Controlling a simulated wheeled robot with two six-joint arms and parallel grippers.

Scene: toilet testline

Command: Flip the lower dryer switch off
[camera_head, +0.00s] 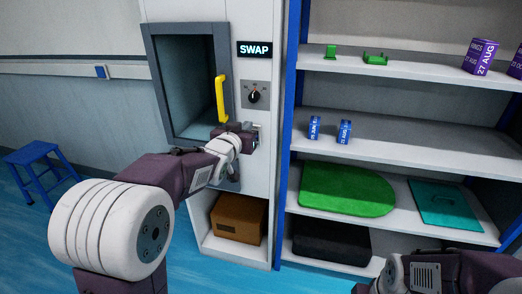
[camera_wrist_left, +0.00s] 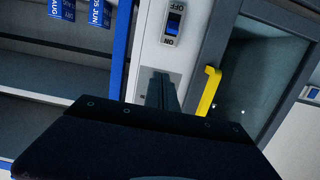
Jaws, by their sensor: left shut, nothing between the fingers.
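The lower switch is a blue rocker on a pale plate (camera_wrist_left: 173,22) with OFF and ON labels, shown upside down at the top of the left wrist view. I cannot tell which way the rocker is tipped. In the head view its plate is mostly hidden behind my left gripper (camera_head: 247,130). My left gripper (camera_wrist_left: 160,82) is shut and empty, with its dark fingers pointing at the panel beside the switch plate. I cannot tell whether it touches the panel. Of my right arm only the wrist part shows at bottom right; its fingers are out of view.
A rotary knob (camera_head: 254,96) sits above the lower switch, under the SWAP sign (camera_head: 255,49). A yellow handle (camera_head: 220,98) stands out left of it on the dryer window frame. Shelves (camera_head: 400,128) with boxes stand right; a blue stool (camera_head: 38,165) stands left.

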